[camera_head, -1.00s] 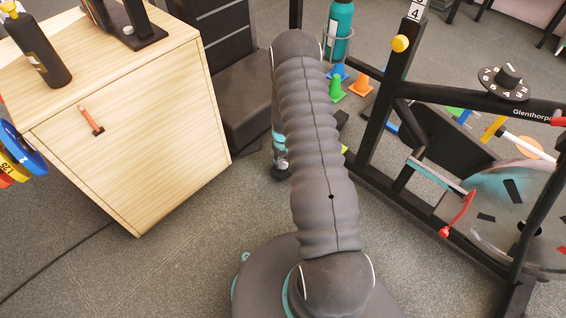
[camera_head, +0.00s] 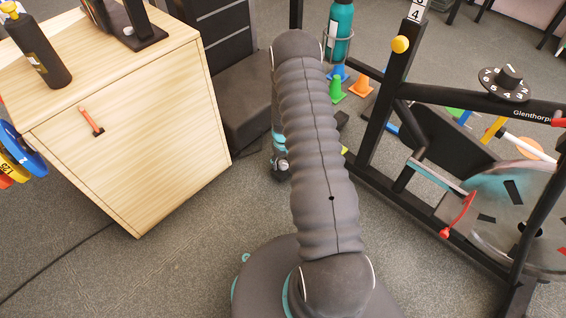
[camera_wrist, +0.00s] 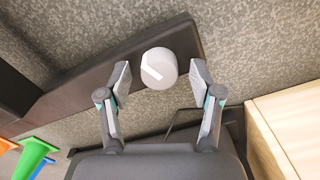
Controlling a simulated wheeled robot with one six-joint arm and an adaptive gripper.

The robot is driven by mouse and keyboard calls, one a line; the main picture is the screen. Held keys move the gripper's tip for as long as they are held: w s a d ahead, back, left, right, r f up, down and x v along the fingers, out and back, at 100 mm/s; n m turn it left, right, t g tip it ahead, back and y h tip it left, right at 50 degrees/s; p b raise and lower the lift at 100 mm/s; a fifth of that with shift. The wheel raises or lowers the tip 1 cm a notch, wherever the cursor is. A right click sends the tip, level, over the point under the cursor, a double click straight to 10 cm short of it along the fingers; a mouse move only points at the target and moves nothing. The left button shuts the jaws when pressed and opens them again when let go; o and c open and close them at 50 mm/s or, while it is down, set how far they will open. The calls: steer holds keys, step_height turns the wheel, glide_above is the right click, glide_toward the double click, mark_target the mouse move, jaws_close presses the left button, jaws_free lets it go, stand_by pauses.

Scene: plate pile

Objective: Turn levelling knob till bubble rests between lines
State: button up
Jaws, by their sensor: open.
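My gripper (camera_wrist: 160,79) is open, with one finger to the left and one to the right of the knob. Gaps show between the knob and both fingers. In the head view my arm hides the knob, and my gripper cannot be made out clearly. No bubble or level lines can be made out in either view.
A wooden cabinet (camera_head: 130,130) stands left in the head view; its pale side (camera_wrist: 285,125) is at the right in the wrist view. A black frame (camera_head: 385,110) with a large clear disc (camera_head: 510,205) stands right. Small cones (camera_head: 336,90) lie behind. Carpet (camera_head: 180,265) is clear in front.

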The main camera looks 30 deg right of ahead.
mark_target(283, 164)
step_height(283, 164, up, 12)
steer(key=shift+f, duration=0.15)
stand_by(0.7)
steer(key=s+a+m+g, duration=0.1)
steer(key=s+a+g, duration=0.1)
steer(key=s, duration=0.3)
steer(key=s+a+r+t+p, duration=0.1)
steer(key=s+a+r, duration=0.3)
steer(key=r, duration=1.1)
steer(key=s+a+r+n+t+p, duration=0.1)
steer(key=s+a+r, duration=0.4)
steer(key=s+r, duration=0.6)
steer(key=s+a+r+t+p, duration=0.3)
steer(key=s+a+r+t, duration=0.2)
steer(key=r, duration=1.4)
steer(key=s, duration=0.3)
steer(key=shift+s+a+r+n+t, duration=0.1)
steer(key=shift+a+r+n+t, duration=0.2)
steer(key=shift+r, duration=0.3)
steer(key=shift+c, duration=0.2)
